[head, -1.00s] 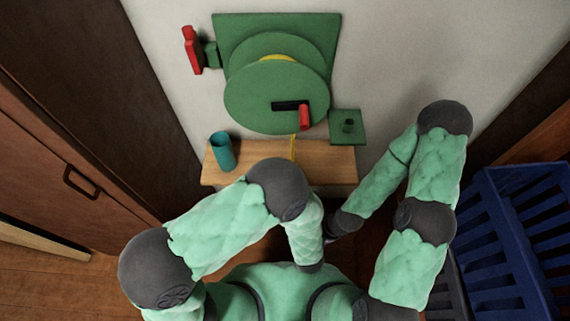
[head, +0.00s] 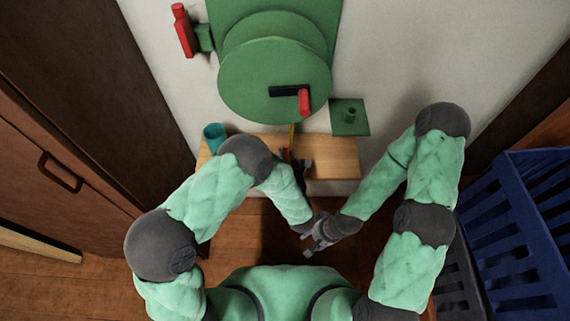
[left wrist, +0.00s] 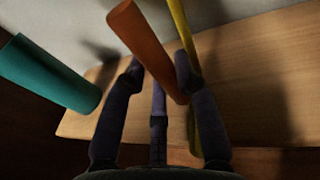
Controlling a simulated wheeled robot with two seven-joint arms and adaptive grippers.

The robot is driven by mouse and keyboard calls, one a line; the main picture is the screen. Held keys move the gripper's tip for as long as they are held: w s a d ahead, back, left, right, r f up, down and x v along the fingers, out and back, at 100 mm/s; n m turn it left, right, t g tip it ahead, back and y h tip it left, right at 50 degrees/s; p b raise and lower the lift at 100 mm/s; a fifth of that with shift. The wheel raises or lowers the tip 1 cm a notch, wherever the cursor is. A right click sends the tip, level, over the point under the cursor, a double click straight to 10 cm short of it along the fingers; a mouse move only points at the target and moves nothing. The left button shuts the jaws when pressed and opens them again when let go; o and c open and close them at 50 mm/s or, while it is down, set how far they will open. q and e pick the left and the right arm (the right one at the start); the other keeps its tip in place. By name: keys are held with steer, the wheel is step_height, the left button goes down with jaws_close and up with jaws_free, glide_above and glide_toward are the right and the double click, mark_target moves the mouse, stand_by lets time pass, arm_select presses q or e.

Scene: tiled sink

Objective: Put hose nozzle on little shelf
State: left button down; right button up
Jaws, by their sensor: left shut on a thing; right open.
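An orange cylinder (left wrist: 142,42), which I take for the hose nozzle, is between the fingers of my left gripper (left wrist: 158,82) in the left wrist view. A small orange part of it (head: 286,153) shows in the head view. My left gripper (head: 298,163) is shut on it over the wooden bench, below the reel. A yellow hose (left wrist: 181,28) runs close beside it. My right gripper (head: 318,237) is open and empty, in front of the bench.
The big green hose reel (head: 260,80) with a red crank grip is on the wall. A red handle (head: 182,30) sits upper left. A teal cup (head: 213,136) stands at the bench's left end. The wooden bench (head: 338,158) is bare at right. A blue crate (head: 530,210) stands far right.

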arm_select(q)
step_height(320, 180, down, 3)
steer(key=shift+r+b, duration=0.1)
steer(key=shift+b, duration=0.3)
steer(key=shift+s, duration=0.1)
steer(key=c, duration=1)
jaws_free()
steer(key=shift+o, duration=0.2)
